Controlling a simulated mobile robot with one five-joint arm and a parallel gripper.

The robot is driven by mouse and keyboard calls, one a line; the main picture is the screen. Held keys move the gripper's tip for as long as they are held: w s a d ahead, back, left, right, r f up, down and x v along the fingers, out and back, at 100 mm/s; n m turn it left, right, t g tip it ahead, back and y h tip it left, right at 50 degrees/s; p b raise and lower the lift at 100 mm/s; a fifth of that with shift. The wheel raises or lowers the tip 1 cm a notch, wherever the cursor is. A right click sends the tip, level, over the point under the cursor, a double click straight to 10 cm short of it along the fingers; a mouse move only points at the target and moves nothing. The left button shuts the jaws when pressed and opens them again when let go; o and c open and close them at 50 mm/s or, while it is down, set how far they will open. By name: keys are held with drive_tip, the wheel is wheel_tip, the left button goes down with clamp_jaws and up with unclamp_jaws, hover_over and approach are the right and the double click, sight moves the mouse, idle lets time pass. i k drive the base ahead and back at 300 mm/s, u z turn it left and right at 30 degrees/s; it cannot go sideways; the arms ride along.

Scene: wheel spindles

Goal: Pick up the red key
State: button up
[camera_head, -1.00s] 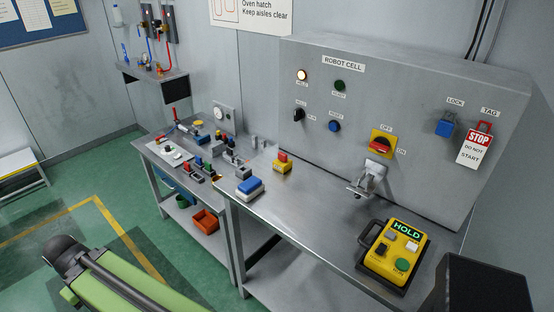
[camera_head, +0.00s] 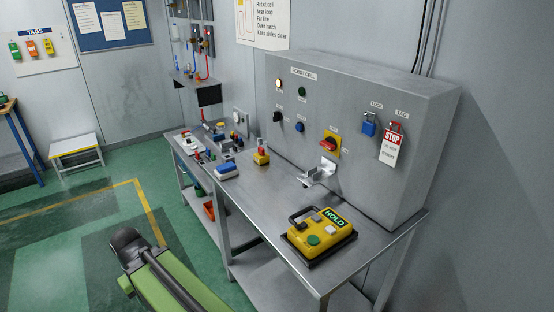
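I cannot make out a red key for certain; the small items on the far bench are too small to tell apart. Several small coloured pieces, some red, lie on that bench (camera_head: 180,140). A yellow block with a red top (camera_head: 262,154) stands on the nearer steel bench (camera_head: 262,205). My green arm (camera_head: 178,285) shows at the bottom, left of the bench. My gripper is not in view.
A grey ROBOT CELL cabinet (camera_head: 350,103) backs the nearer bench. It carries a yellow-and-red switch (camera_head: 330,143), a blue padlock (camera_head: 368,126) and a STOP tag (camera_head: 390,148). A yellow HOLD pendant (camera_head: 320,232) lies near the front. Green floor (camera_head: 70,235) is open at left.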

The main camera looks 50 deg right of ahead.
sight(261, 150)
drive_tip(key=u, duration=1.55)
drive_tip(key=i, duration=2.35)
drive_tip(key=z, duration=1.05)
drive_tip(key=k, duration=0.15)
drive_tip(key=z, duration=2.9)
drive_tip(key=i, duration=1)
drive_tip(key=z, duration=0.05)
